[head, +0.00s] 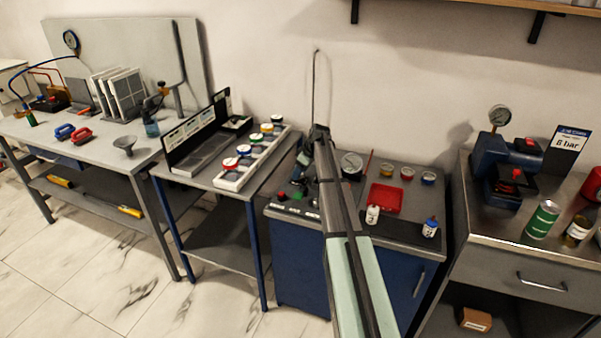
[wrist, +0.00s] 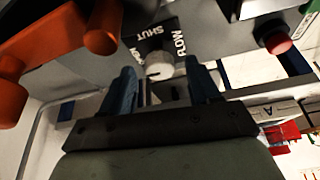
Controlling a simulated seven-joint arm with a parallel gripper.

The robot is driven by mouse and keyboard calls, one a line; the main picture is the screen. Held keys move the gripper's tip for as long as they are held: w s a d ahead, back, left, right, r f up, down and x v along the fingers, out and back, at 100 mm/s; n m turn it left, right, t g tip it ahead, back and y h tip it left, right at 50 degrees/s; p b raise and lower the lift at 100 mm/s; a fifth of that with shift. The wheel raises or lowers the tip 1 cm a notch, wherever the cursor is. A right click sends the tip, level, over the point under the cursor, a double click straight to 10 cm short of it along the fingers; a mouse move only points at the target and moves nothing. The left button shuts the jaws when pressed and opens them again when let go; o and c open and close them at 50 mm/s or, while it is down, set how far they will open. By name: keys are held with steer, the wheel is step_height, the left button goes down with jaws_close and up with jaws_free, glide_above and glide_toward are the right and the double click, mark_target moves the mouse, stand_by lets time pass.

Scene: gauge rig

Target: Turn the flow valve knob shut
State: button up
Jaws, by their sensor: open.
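In the wrist view, a black label (wrist: 158,38) reads FLOW and SHUT, upside down and slanted. A small pale round part, apparently the flow valve knob (wrist: 159,69), sits beside the label. My gripper (wrist: 161,77) is open, with one blue finger on each side of the knob in the picture. I see no clear contact, and I cannot tell how deep the fingers reach around it. Which way the knob is turned is unclear. In the head view, my arm hides the area behind it, and I cannot make out the knob there.
Large orange parts (wrist: 60,35) are close on the left in the wrist view. A red-tipped button (wrist: 277,43) is at the right.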

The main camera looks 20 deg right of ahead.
steer(key=shift+w+a+f, duration=0.1)
steer(key=shift+f, duration=0.25)
steer(key=c, duration=1)
